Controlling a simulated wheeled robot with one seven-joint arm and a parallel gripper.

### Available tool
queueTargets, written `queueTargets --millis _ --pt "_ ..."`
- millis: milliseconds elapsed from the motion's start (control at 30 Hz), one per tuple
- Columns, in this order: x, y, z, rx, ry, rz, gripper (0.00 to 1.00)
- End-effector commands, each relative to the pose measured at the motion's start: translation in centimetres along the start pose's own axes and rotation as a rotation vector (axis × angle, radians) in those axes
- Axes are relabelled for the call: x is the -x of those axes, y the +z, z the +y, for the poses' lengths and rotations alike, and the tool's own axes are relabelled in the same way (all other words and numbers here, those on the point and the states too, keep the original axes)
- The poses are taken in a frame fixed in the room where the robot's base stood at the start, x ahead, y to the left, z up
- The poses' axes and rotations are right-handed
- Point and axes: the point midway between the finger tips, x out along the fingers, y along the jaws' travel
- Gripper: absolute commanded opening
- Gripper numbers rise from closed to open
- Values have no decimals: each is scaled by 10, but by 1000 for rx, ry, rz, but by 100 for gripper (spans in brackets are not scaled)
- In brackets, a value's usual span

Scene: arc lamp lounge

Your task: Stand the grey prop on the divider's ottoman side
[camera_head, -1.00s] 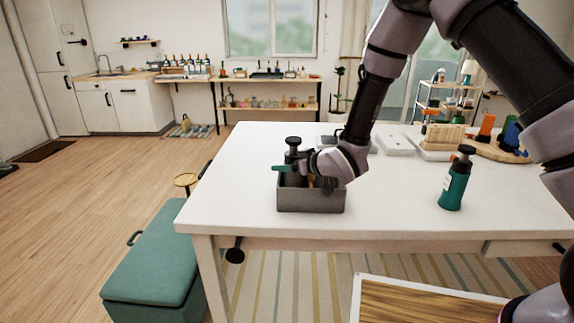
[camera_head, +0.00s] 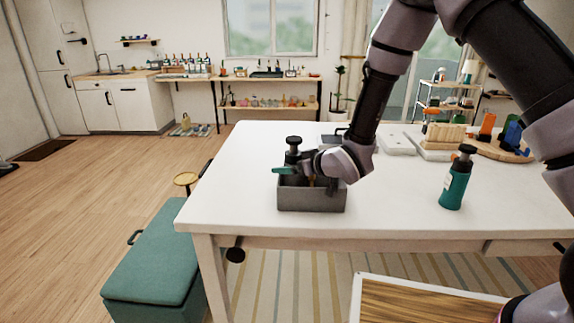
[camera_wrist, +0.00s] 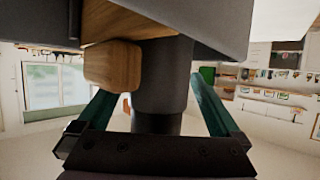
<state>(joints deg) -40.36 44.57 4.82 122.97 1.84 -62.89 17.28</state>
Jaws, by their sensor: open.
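The grey prop (camera_head: 294,157), a dark upright cylinder with a black knob-like top, stands in the left part of a grey box (camera_head: 311,199) on the white table. Its dark shaft (camera_wrist: 163,75) also shows in the wrist view. My gripper (camera_head: 287,170) is open, with its teal fingers on either side of the prop; contact cannot be told. A wooden piece (camera_wrist: 112,65) is beside the shaft in the wrist view. The divider inside the box cannot be made out clearly. The teal ottoman (camera_head: 155,255) is on the floor left of the table.
A teal bottle with a black top (camera_head: 455,180) stands right of the box. White trays (camera_head: 396,144) and a wooden rack (camera_head: 445,134) are at the back right. The table's front left is clear. My arm crosses above the table's right side.

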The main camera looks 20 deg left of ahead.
Motion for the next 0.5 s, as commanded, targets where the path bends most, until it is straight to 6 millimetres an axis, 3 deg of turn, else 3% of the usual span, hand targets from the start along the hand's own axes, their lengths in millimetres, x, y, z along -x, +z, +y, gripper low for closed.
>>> queueTargets --millis 300,500 --pt "72 -4 2 2 4 10 100" --pt "100 -5 1 4 2 12 100"
